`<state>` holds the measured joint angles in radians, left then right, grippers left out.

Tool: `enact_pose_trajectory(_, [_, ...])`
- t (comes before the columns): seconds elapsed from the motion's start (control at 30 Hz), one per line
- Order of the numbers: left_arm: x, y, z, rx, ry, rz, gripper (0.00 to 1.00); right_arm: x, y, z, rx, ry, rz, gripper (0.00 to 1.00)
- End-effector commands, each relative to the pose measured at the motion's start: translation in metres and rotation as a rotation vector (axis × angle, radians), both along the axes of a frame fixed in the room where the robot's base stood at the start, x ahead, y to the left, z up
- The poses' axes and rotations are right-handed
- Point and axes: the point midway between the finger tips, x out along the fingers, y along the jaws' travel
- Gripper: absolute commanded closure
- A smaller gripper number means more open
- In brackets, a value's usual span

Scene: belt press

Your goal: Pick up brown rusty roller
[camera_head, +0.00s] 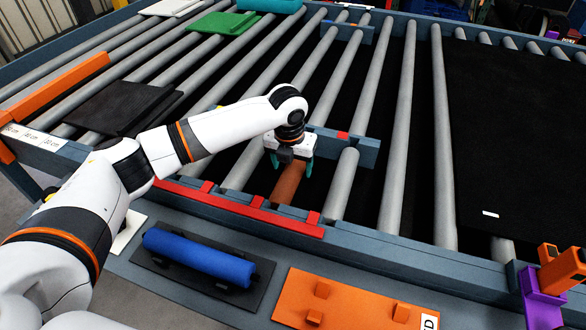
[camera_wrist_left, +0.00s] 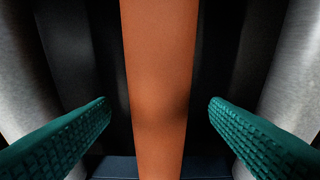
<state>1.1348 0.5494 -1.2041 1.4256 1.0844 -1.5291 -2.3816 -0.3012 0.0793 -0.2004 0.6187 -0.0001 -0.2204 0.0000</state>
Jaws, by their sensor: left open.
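The brown rusty roller (camera_head: 290,184) is a short roller at the front of the conveyor, between longer grey rollers. In the left wrist view the roller (camera_wrist_left: 160,90) runs top to bottom through the middle of the picture. My left gripper (camera_head: 292,170) is over the roller, pointing down. Its two green fingers (camera_wrist_left: 160,130) are apart, one on each side of the roller, with a visible gap on both sides. The gripper and wrist hide the far part of the roller in the head view. My right gripper is not in view.
A blue roller (camera_head: 200,257) lies on a dark holder on the front ledge, beside an orange plate (camera_head: 345,303). A red rail (camera_head: 240,209) edges the roller's front end. Grey rollers (camera_head: 342,185) stand close on both sides. A blue crossbar (camera_head: 362,150) lies behind.

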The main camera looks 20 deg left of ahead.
Motion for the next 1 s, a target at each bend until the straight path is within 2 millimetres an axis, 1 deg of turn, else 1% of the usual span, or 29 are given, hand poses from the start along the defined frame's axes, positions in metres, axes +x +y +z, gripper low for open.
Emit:
enact_pose_trajectory(0.03, [0.001, 0.000, -0.006, 0.001, 0.002, 0.000, 0.30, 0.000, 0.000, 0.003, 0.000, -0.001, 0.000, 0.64])
enact_pose_trajectory(0.13, [0.002, 0.000, -0.015, 0.000, -0.001, -0.001, 0.30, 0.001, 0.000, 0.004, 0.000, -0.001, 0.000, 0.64])
enact_pose_trajectory(0.37, [0.003, 0.000, -0.017, 0.000, -0.002, -0.001, 0.30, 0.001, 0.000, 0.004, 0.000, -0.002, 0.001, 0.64])
enact_pose_trajectory(0.4, [0.003, 0.000, -0.017, 0.000, -0.002, -0.001, 0.31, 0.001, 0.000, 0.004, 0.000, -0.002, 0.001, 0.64])
enact_pose_trajectory(0.67, [0.003, 0.000, -0.017, 0.000, -0.002, -0.001, 0.74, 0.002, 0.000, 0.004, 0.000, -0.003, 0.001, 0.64])
enact_pose_trajectory(0.8, [0.003, 0.000, -0.017, 0.000, -0.002, -0.001, 0.97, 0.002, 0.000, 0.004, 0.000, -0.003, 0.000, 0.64])
enact_pose_trajectory(0.83, [0.003, 0.000, -0.017, 0.000, -0.002, -0.001, 1.00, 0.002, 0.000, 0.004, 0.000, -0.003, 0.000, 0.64])
enact_pose_trajectory(1.0, [0.004, -0.001, -0.015, -0.002, -0.006, -0.001, 1.00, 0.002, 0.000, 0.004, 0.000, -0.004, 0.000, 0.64])
